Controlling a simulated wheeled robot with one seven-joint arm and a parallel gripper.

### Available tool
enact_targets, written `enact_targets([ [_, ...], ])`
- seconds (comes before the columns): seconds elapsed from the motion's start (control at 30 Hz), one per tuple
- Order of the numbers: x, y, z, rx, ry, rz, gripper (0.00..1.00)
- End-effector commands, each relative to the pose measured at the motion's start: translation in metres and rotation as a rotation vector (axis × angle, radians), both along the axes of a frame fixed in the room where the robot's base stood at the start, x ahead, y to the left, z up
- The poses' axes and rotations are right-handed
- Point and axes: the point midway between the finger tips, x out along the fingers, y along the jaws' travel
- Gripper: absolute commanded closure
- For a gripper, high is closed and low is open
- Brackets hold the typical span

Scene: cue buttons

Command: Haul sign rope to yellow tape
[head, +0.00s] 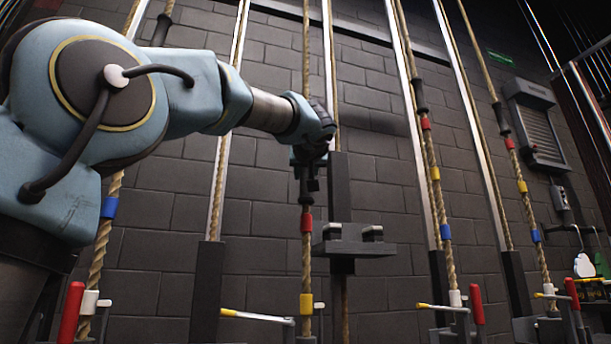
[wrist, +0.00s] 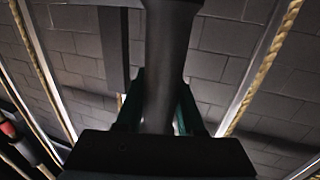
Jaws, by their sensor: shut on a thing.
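My gripper (head: 308,170) is at the middle rope (head: 307,265), shut on a dark grip on that rope. In the wrist view the dark grip (wrist: 165,70) runs upright between the jaws (wrist: 158,110). Below my gripper the rope carries a red tape band (head: 307,222), then a yellow tape band (head: 306,303) close to a lever (head: 260,317) with a yellow tip. The red band is a short way under the grip; the yellow band is well below it. No label naming this the sign rope is readable. Any blue band on it is not visible.
A dark bracket (head: 352,248) on a post stands just right of the held rope. Two more banded ropes (head: 430,150) (head: 515,165) hang to the right, and one with a blue band (head: 109,207) to the left. Red handles (head: 71,312) and levers line the bottom.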

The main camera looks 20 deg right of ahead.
Motion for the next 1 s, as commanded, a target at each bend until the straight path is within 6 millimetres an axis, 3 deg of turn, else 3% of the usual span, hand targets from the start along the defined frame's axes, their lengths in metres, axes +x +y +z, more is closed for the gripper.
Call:
enact_targets([
  [0.43,0.0001,-0.0002,-0.0030,0.000,0.000,0.000,1.00],
  [0.47,0.0001,-0.0002,-0.0030,0.000,0.000,0.000,0.62],
  [0.5,0.0001,-0.0001,-0.0029,0.000,0.000,0.000,0.57],
  [0.73,0.0000,0.0000,-0.0026,0.000,-0.001,0.000,0.32],
  [1.0,-0.0015,0.0006,-0.0024,0.000,-0.001,-0.001,0.32],
])
